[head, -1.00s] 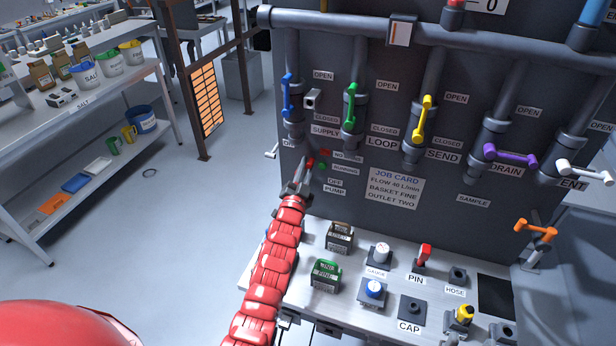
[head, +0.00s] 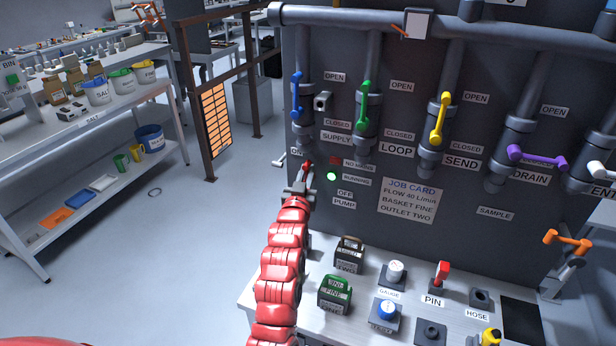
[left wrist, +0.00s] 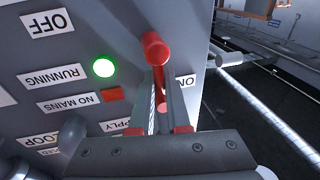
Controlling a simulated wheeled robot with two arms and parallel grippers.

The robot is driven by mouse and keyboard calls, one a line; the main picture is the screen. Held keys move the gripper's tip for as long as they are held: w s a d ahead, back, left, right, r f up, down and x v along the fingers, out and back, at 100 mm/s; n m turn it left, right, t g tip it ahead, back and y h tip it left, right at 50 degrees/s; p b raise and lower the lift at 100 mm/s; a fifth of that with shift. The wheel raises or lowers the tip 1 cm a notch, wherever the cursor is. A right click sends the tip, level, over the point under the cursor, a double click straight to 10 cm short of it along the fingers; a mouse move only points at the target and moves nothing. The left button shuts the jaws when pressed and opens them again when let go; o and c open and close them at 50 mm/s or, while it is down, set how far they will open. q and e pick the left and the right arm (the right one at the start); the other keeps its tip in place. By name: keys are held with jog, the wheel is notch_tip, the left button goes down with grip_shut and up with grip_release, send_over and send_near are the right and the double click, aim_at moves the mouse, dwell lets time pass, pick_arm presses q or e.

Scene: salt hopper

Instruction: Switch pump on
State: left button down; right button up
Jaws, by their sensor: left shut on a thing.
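The red pump switch lever (left wrist: 156,52) is on the panel's left edge, beside the ON label (left wrist: 187,82). My left gripper (head: 305,174) is shut on it, with a finger on either side of the lever in the left wrist view (left wrist: 160,108). The lever's red tip (head: 308,164) shows above the fingers in the head view. The RUNNING lamp (head: 331,176) glows bright green, also in the left wrist view (left wrist: 104,67). The NO MAINS lamp (left wrist: 111,94) is dull red. The OFF and PUMP labels (head: 344,198) sit lower right of the gripper. My right gripper is out of view.
Blue (head: 297,95), green (head: 364,105) and yellow (head: 440,118) valve handles stand upright on the panel; the purple one (head: 537,156) lies sideways. The bench (head: 262,292) below holds baskets and gauges.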

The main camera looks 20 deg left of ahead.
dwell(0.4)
pick_arm(q)
jog(key=c, duration=0.9)
grip_release()
jog(key=s+d+f+b, duration=0.1)
jog(key=s+d+b, duration=0.1)
jog(key=s, duration=1.5)
jog(key=shift+d+f, duration=0.35)
jog(key=shift+f, duration=0.05)
